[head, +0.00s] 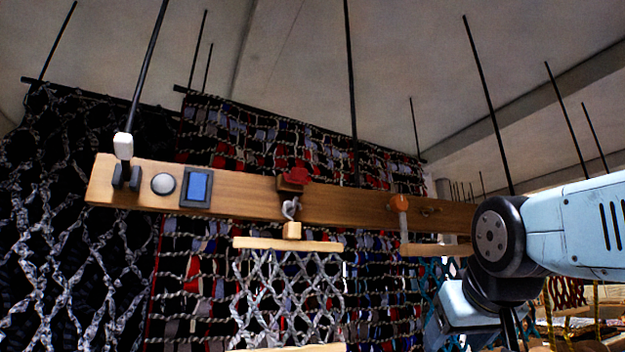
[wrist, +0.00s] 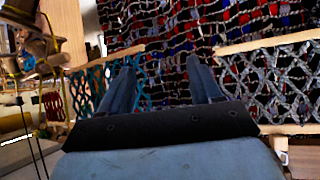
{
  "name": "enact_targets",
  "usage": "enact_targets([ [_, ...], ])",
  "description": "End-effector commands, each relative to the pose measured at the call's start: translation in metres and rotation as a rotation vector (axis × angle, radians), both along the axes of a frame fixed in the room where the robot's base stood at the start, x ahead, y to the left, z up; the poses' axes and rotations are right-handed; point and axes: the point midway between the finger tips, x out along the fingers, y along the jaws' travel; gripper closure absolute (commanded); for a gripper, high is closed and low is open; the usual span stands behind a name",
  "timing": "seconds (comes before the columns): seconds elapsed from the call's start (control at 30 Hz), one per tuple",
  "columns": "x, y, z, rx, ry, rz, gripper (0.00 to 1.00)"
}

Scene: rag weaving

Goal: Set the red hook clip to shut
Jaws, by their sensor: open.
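The red hook clip (head: 294,178) is on the front of the wooden beam, near the middle of the head view. A pale metal hook (head: 291,208) hangs under it, with a small wooden block and a bar below. I cannot tell whether the clip is open or shut. My gripper (wrist: 160,68) shows in the wrist view with its two fingers apart and nothing between them. It points at woven netting, and I cannot make out the red clip in that view. In the head view my arm is at the lower right, well away from the clip.
The wooden beam (head: 240,190) also carries a blue-faced switch (head: 197,187), a round grey button (head: 163,184) and an orange-brown knob (head: 399,202). A pale net (head: 290,295) hangs below the clip. Dark woven panels hang behind. Thin black rods hang from above.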

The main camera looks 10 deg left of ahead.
Motion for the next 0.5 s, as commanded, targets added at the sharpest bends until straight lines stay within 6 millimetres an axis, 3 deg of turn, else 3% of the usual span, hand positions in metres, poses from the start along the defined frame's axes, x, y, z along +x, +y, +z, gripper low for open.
enact_targets([
  [0.03,0.007,0.024,0.043,0.017,-0.081,0.043,0.36],
  [0.2,0.004,0.099,0.169,0.096,-0.327,0.182,0.36],
  [0.33,-0.013,0.14,0.242,0.158,-0.464,0.264,0.36],
  [0.5,-0.033,0.166,0.293,0.21,-0.562,0.323,0.36],
])
